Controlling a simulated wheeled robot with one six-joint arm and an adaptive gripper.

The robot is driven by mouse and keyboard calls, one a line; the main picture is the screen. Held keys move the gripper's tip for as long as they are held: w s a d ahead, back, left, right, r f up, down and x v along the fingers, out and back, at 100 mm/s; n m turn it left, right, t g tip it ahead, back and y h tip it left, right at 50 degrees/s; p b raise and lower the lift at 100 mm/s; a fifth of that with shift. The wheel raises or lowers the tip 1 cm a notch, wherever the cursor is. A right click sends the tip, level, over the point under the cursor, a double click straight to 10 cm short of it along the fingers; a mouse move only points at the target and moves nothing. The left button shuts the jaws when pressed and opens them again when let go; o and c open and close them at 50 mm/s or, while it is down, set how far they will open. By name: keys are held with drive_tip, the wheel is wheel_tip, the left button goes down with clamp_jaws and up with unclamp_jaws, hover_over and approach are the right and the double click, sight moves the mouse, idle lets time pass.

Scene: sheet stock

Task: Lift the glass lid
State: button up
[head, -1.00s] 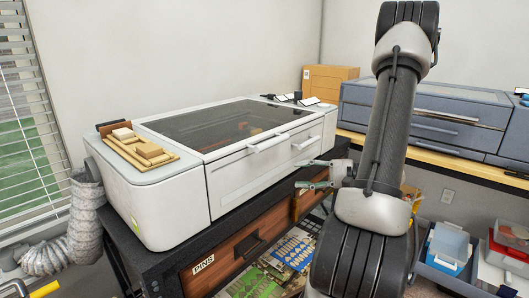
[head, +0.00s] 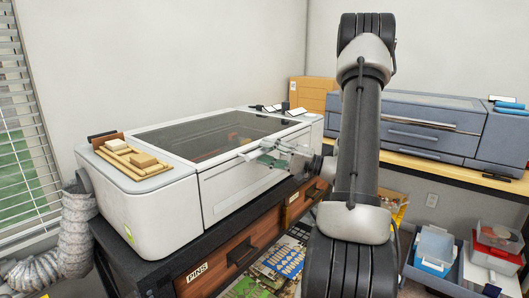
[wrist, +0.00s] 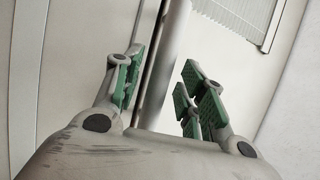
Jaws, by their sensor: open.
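The glass lid (head: 205,136) is a dark, tinted pane in a pale frame on top of the white machine (head: 150,205). It lies closed and flat. My gripper (head: 264,156) is at the lid's front edge, beside the front handle, which it partly hides in the head view. In the wrist view my gripper (wrist: 161,75) is open, with its green pads on either side of a pale bar (wrist: 171,40), which looks like the lid handle. A gap shows on the right side of the bar; contact on the left side I cannot tell.
Wooden pieces (head: 143,160) lie on the machine's left top. Small dark and white items (head: 272,107) lie at its back right. A wooden drawer front marked PINS (head: 222,262) is below. A blue-grey machine (head: 430,118) stands on the bench at right.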

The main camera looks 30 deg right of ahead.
drive_tip(key=shift+w+a+r, duration=0.15)
drive_tip(key=shift+w+a, duration=0.25)
clamp_jaws()
